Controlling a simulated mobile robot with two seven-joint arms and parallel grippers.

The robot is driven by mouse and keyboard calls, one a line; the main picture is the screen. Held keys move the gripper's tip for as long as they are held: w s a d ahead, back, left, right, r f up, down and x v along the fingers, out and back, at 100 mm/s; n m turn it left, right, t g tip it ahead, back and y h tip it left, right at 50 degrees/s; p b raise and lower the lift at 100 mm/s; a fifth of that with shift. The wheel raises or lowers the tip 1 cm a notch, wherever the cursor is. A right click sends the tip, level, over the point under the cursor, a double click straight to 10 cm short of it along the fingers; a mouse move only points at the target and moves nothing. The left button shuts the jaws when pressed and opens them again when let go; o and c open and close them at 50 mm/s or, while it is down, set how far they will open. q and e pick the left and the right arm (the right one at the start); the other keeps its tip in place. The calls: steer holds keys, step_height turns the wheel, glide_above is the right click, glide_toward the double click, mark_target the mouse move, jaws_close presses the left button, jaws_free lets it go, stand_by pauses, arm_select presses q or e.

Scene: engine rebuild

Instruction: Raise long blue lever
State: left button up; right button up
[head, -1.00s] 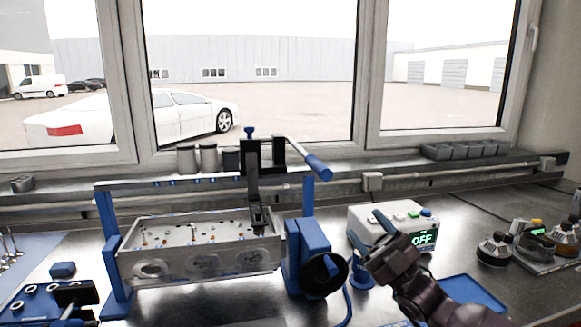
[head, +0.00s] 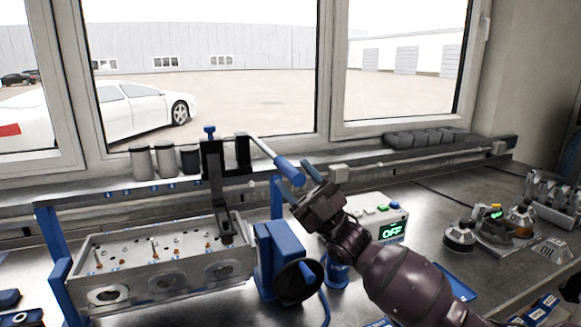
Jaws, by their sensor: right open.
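The long lever (head: 262,150) has a metal shaft and a blue handle (head: 289,171). It slopes down to the right from the black press head (head: 226,158) above the cylinder head (head: 160,262). My right gripper (head: 296,184) is open, with its fingers at the lower end of the blue handle. One finger lies close to the handle's right side; whether it touches cannot be told. The press's blue frame (head: 279,250) stands below. My left gripper is not in view.
A white box with an "OFF" display (head: 392,231) stands right of my right wrist. Grey cups (head: 142,163) line the ledge behind the frame. Dials (head: 461,236) stand at the right. A black round part (head: 299,281) sticks out from the frame below my gripper.

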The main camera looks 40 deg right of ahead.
steer(key=shift+x, duration=1.1)
steer(key=shift+f, duration=0.1)
steer(key=shift+c, duration=0.5)
jaws_close()
